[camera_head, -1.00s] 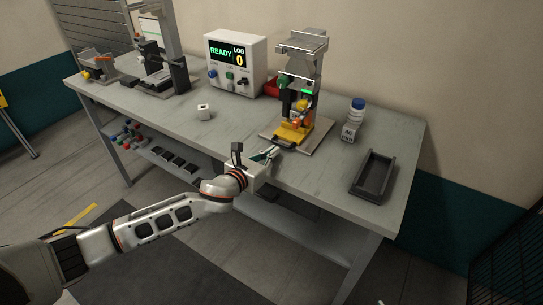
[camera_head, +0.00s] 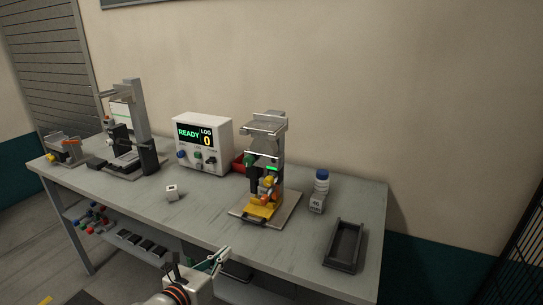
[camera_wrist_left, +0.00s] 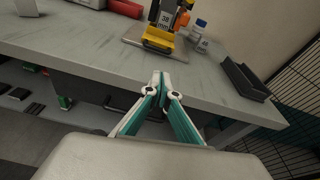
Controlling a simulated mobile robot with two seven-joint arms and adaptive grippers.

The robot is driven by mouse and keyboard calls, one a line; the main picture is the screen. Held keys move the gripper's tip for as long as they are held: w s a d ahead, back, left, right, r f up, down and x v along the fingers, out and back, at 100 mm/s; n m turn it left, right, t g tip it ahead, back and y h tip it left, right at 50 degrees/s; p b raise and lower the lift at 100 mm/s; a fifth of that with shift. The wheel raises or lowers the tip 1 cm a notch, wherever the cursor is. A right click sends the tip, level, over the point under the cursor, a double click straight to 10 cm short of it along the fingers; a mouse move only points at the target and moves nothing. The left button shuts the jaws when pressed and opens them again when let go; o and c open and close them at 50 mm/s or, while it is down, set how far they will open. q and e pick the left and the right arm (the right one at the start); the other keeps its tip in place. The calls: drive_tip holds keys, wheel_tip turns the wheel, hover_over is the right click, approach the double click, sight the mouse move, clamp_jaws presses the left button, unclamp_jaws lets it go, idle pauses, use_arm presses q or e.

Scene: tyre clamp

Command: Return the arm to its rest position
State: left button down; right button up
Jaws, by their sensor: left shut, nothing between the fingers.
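My left gripper (camera_head: 222,256) shows at the bottom of the head view, in front of the table's front edge and below the clamp station. In the left wrist view its two teal-and-white fingers (camera_wrist_left: 160,80) meet at the tips, shut and empty. The tips are apart from the table and from everything on it. The clamp station (camera_head: 265,185), with a yellow base part, stands on the table beyond the gripper. It shows at the top of the left wrist view (camera_wrist_left: 160,38). Most of my left arm is below the head view. My right gripper is not in view.
The grey table (camera_head: 215,225) carries a display box reading READY (camera_head: 203,143), a small white cube (camera_head: 172,192), a blue-capped bottle (camera_head: 321,182), a black tray (camera_head: 343,245) and a press-like stand (camera_head: 130,140). A shelf with small parts (camera_head: 95,217) lies below. A black mesh fence stands at right.

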use_arm(q)
drive_tip(key=s+d+f+n+g, duration=0.1)
drive_tip(key=s+d+f+n, duration=0.2)
drive_tip(key=s+f+n, duration=0.55)
drive_tip(key=s+a+f+n+g+y, duration=0.1)
drive_tip(key=s+a+f+n, duration=0.2)
drive_tip(key=s+f+n, duration=0.4)
drive_tip(key=s+a+f+n+g+y, duration=0.1)
drive_tip(key=s+a+f+n, duration=0.2)
drive_tip(key=n, duration=1.6)
drive_tip(key=s+f, duration=0.3)
drive_tip(key=s, duration=0.2)
drive_tip(key=shift+s+f+g+y, duration=0.3)
drive_tip(key=shift+f+g+y, duration=0.1)
